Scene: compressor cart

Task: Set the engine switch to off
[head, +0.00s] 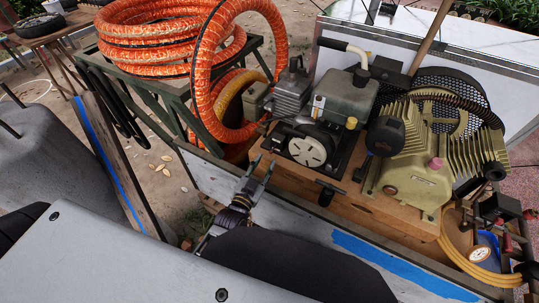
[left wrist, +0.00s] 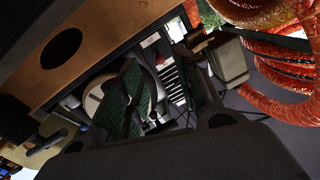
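The engine (head: 345,98), with a grey tank and a pale round starter cover (head: 307,152), sits on a wooden board on the cart. I cannot make out the engine switch for certain in either view. My left gripper (head: 262,168) is open and empty, in front of and slightly left of the starter cover, pointing towards the engine. In the left wrist view its two green-padded fingers (left wrist: 160,95) stand apart, with the round cover (left wrist: 93,101) partly hidden behind one finger. My right gripper is not in view.
Orange hose coils (head: 165,40) lie in a green frame left of the engine. The olive compressor pump (head: 415,180) and its black mesh guard stand to the right. A black knob (head: 326,192) hangs at the board's front edge. The cart's front rail bears blue tape (head: 400,268).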

